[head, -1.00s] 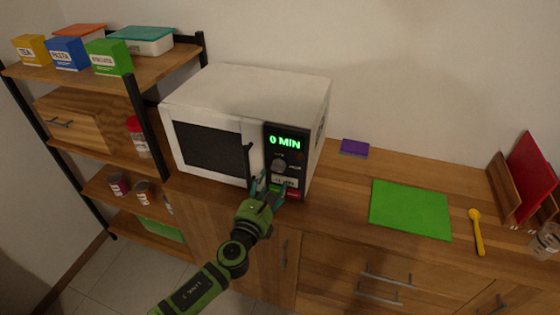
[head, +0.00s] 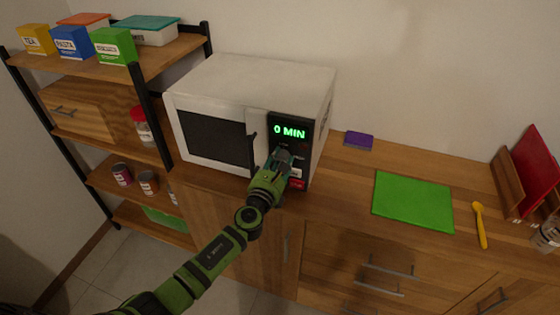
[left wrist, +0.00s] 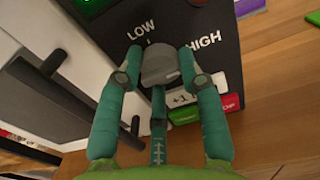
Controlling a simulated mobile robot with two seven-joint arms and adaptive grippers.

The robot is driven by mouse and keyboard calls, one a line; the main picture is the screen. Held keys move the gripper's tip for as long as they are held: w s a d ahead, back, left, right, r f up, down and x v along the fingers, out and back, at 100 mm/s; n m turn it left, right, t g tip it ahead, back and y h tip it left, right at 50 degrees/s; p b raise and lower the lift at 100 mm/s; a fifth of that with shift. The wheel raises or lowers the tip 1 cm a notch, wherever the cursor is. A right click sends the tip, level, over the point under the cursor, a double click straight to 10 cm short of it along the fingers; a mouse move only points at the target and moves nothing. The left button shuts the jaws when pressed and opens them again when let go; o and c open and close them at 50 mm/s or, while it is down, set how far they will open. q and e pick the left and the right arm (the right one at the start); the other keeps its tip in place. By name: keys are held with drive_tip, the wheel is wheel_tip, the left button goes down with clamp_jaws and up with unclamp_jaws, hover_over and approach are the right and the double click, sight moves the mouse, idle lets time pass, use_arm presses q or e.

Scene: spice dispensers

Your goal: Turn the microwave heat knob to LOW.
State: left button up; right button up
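The white microwave (head: 240,82) stands on the counter, with a black control panel (head: 291,117) showing "0 MIN" in green. In the left wrist view the grey heat knob (left wrist: 160,66) sits below the LOW label (left wrist: 140,29) and left of HIGH (left wrist: 203,42); its pointer is hard to make out. My left gripper (head: 283,156) is at the panel and covers the knob in the head view. In the left wrist view my left gripper's teal fingers (left wrist: 161,52) are apart, one on each side of the knob; firm contact cannot be told. My right gripper is not in view.
The microwave's door handle (head: 253,150) is just left of my gripper. Buttons, one red (head: 297,184), lie below the knob. A green mat (head: 413,202), yellow spoon (head: 480,225) and purple block (head: 358,141) lie on the counter to the right. A shelf (head: 160,62) stands left.

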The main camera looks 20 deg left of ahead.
use_arm(q)
drive_tip(key=shift+n, duration=0.3)
drive_tip(key=n+b, duration=0.3)
drive_tip(key=n, duration=0.9)
drive_tip(key=shift+n+b, duration=0.3)
drive_tip(key=shift+n, duration=0.1)
drive_tip(key=n, duration=0.4)
drive_tip(key=shift+r, duration=0.1)
drive_tip(key=shift+n, duration=0.4)
drive_tip(key=o, duration=1.1)
drive_tip(key=shift+w, duration=0.1)
drive_tip(key=shift+o, duration=0.2)
